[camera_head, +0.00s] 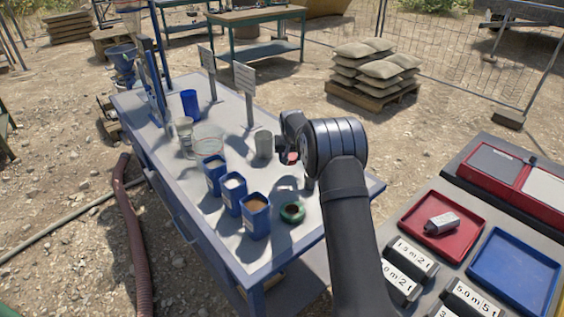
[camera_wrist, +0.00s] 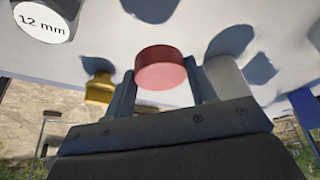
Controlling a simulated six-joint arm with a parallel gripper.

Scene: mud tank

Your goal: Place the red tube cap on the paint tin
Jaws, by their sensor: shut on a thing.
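My gripper (camera_head: 287,155) is above the right part of the blue-framed bench. In the wrist view its two fingers (camera_wrist: 164,88) are shut on the red tube cap (camera_wrist: 163,68), one on each side. A small part of the red cap (camera_head: 293,158) also shows in the head view, mostly hidden by the gripper. A plain grey cylinder (camera_head: 263,144) stands upright on the bench just left of the gripper; it may be the paint tin, but I see no label. In the wrist view a pale grey cylinder (camera_wrist: 226,77) shows behind the right finger.
Blue open containers (camera_head: 255,216) stand along the bench front, with a green ring (camera_head: 292,212) beside them. A glass dish (camera_head: 207,141) and two sign stands (camera_head: 245,85) are farther left. In the wrist view, a yellow piece (camera_wrist: 100,88) and a "12 mm" block (camera_wrist: 45,20) show at left.

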